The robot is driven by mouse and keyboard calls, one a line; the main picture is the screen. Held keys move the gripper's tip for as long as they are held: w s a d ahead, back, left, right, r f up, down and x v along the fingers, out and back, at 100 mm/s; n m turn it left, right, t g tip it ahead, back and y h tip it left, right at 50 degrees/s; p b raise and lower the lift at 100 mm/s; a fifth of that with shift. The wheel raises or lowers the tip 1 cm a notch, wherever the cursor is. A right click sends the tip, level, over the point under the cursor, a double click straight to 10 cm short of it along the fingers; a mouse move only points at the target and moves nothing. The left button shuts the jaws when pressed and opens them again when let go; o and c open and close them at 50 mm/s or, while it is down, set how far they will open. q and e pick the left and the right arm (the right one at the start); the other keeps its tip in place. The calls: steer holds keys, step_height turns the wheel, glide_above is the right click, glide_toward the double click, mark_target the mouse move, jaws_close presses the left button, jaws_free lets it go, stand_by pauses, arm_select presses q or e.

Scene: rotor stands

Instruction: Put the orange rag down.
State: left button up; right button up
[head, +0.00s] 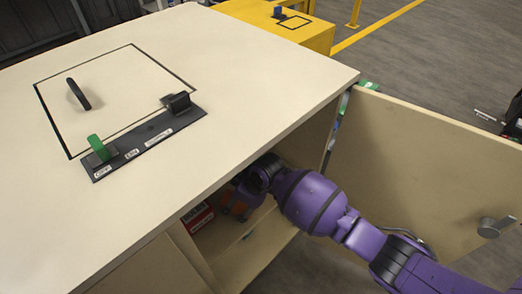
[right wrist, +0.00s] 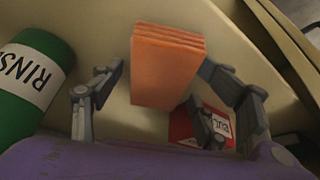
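The orange rag (right wrist: 165,70), a folded block with several layers, stands between the fingers of my right gripper (right wrist: 160,88) in the right wrist view. The fingers are spread, with a gap showing between the left finger and the rag; contact at the right finger is unclear. In the head view my right gripper (head: 243,196) reaches inside the open cabinet under the worktop and is partly hidden by its edge. My left gripper is not in view.
A green RINSE bottle (right wrist: 32,78) stands left of the gripper, and a red labelled box (right wrist: 182,126) is close by the rag. The open cabinet door (head: 425,170) flanks my right arm. The worktop (head: 250,90) bears a dark labelled stand (head: 150,140) above.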

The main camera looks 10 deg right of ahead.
arm_select(q)
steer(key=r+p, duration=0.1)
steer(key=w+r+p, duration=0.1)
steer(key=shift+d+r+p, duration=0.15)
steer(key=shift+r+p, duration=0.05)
steer(key=shift+p, duration=0.2)
arm_select(e)
steer(key=v, duration=1.3)
steer(key=shift+w+a, duration=0.25)
steer(key=shift+r, duration=0.1)
